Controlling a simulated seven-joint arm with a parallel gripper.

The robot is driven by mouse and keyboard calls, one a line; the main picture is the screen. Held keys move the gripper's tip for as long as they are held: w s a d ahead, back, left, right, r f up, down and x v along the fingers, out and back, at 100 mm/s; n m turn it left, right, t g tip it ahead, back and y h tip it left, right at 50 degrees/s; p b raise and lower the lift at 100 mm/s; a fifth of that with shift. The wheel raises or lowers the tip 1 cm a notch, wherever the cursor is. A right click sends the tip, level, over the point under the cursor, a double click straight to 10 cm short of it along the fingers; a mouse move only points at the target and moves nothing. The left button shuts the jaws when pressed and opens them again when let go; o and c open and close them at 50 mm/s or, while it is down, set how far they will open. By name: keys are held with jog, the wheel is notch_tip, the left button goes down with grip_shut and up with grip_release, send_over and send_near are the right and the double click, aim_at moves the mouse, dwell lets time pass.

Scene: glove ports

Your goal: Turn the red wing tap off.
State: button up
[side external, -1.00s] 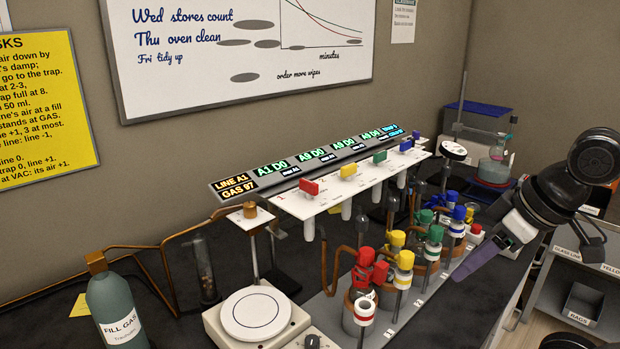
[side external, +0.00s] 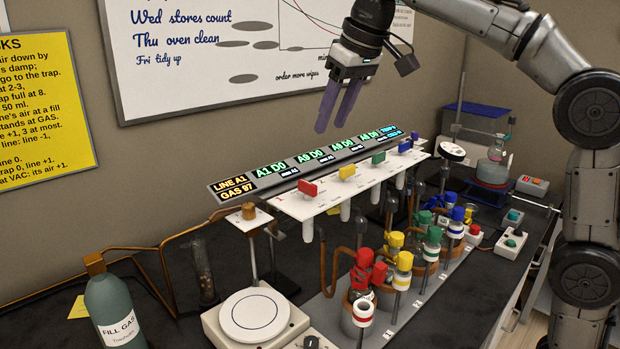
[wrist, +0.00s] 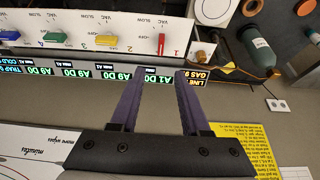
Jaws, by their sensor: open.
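The red wing tap (side external: 309,189) stands at the near left end of the white tap panel (side external: 325,202). In the wrist view the red tap (wrist: 161,44) shows as a narrow upright bar beside the number 1, while the yellow tap (wrist: 106,40) lies crosswise. Small lettering on the panel reads VAC, SLOW and OFF; the red tap's exact setting is hard to read. My gripper (side external: 333,127) is open and empty, fingers pointing down, above and behind the panel and clear of the red tap. In the wrist view its fingertips (wrist: 160,80) are over the display strip.
Yellow (side external: 347,172), green (side external: 379,157) and blue (side external: 405,146) taps follow along the panel. A lit display strip (side external: 268,188) runs behind it. Several capped flasks (side external: 362,270) stand below. The FILL GAS bottle (side external: 113,305) and a round-topped plate (side external: 254,312) are at the front left.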

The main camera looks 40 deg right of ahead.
aim_at(308, 183)
jog(key=x, duration=1.4)
jog(key=shift+a+f, duration=0.1)
jog(key=shift+f, duration=0.15)
jog(key=shift+c, duration=0.2)
grip_shut()
